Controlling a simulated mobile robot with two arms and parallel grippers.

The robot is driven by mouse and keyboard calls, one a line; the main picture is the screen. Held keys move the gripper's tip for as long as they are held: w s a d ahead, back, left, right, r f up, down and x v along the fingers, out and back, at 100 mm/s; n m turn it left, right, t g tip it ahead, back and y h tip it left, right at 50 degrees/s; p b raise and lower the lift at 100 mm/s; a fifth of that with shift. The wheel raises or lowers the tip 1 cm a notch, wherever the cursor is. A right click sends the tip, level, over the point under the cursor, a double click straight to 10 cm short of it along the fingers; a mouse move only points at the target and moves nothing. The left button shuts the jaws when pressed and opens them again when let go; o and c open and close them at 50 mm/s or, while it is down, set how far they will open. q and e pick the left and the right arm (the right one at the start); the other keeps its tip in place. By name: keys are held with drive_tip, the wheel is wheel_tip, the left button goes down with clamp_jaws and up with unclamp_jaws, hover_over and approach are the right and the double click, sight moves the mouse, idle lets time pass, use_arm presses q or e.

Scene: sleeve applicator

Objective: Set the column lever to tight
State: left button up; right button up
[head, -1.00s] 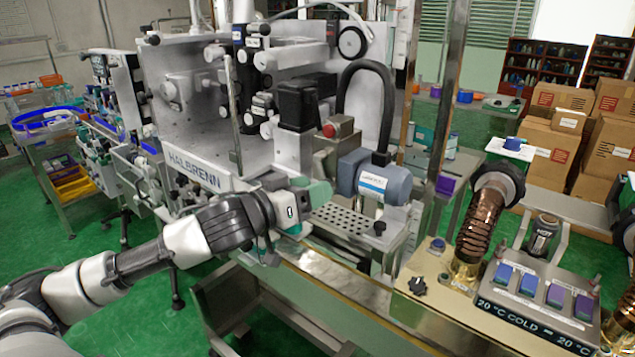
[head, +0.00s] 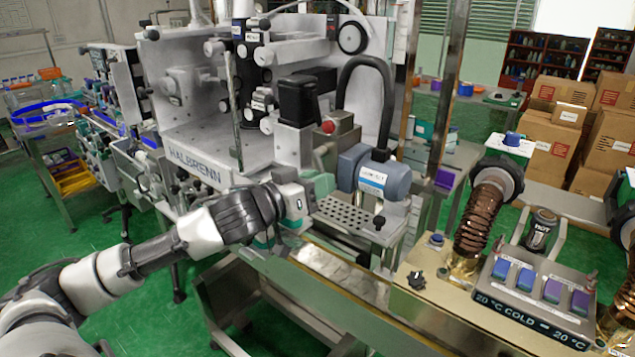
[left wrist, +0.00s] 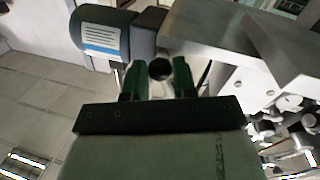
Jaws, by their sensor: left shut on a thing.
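My left gripper (head: 324,172) reaches in from the left, at the front of the white HALBRENN machine (head: 195,172), beside the blue-grey motor (head: 384,180). In the left wrist view its green fingers (left wrist: 159,77) are shut on a small round knob (left wrist: 160,70) with a dark end. A thin upright grey rod (head: 233,95) stands at the machine's front, apart from the gripper. My right gripper is not in view.
A perforated plate (head: 345,213) lies just right of the gripper. A brass-coloured bench (head: 425,305) with a ribbed copper hose (head: 476,220) and a button panel (head: 535,290) stands at the right. The motor also shows in the left wrist view (left wrist: 100,32). Green floor is open at the left.

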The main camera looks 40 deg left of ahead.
use_arm(q)
drive_tip(key=a+m+p, duration=0.1)
drive_tip(key=m+p, duration=0.1)
drive_tip(key=shift+a+r+m+g, duration=0.1)
drive_tip(key=shift+m+g, duration=0.2)
drive_tip(key=shift+w+a+m+y+p, duration=0.1)
drive_tip(key=shift+a+m+y+p, duration=0.35)
drive_tip(key=shift+m, duration=0.65)
drive_tip(key=shift+f, duration=0.2)
drive_tip(key=o, duration=0.9)
drive_tip(key=shift+f, duration=0.1)
